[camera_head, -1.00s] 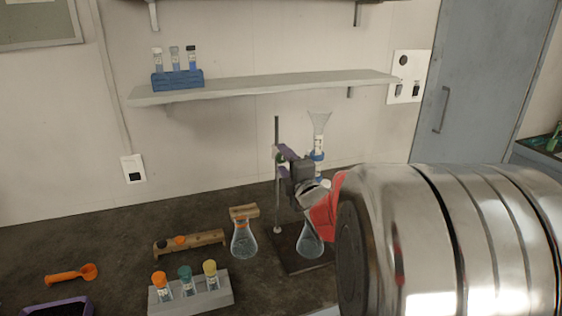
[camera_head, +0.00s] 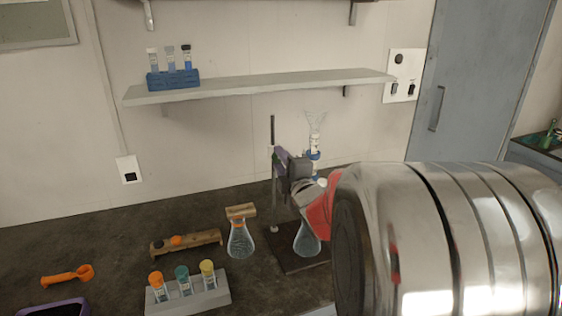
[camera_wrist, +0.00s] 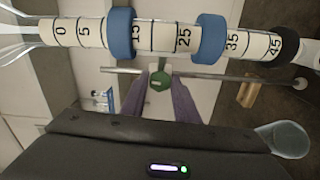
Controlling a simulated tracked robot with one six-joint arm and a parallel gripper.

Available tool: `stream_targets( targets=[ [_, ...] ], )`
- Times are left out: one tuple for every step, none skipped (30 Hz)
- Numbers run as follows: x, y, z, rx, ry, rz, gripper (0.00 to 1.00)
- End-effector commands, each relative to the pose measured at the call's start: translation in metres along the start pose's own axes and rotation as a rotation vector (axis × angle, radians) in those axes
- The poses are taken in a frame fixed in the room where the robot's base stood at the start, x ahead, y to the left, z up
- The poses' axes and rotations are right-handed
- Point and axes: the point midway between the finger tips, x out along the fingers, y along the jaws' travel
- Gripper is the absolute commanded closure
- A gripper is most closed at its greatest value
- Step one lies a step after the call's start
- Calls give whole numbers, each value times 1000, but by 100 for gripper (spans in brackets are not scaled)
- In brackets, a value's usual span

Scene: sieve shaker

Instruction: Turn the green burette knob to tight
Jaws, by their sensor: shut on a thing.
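The green burette knob (camera_wrist: 160,80) sits between the two purple fingertips of my gripper (camera_wrist: 159,90) in the wrist view. My gripper is shut on it. In the head view my gripper (camera_head: 280,157) reaches to the stand's upright rod, and the knob is mostly hidden there. The burette (camera_wrist: 167,38) has a black scale and two blue bands, and crosses the top of the wrist view. In the head view its upper part with a clear funnel (camera_head: 314,125) rises above my gripper. I cannot tell how tight the knob is.
A flask (camera_head: 307,240) stands on the dark stand base (camera_head: 290,262) below the burette. Another flask (camera_head: 240,240) is to its left. A grey rack (camera_head: 205,297) with capped vials and a wooden rack (camera_head: 187,243) lie further left. A shelf (camera_head: 260,87) is above.

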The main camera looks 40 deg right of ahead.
Motion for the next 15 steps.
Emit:
stream_targets(
  targets=[
    [-1,-3,0,30,0,-7,95],
    [-1,-3,0,51,0,-7,95],
    [-1,-3,0,79,0,-7,95],
    [-1,-4,0,100,0,-7,95],
    [-1,-4,0,121,0,-7,95],
    [-1,-4,0,150,0,-8,95],
    [-1,-4,0,170,0,-8,95],
    [-1,-4,0,191,0,-8,95],
    [-1,-4,-1,218,0,-8,95],
    [-1,-4,-1,237,-1,-8,95],
    [-1,-4,-1,254,-1,-9,95],
    [-1,-4,-1,275,-1,-9,95],
    [-1,-4,-1,287,-1,-9,95],
    [-1,-4,-1,298,-1,-9,95],
    [-1,-4,-1,308,-1,-9,95]
  ],
)
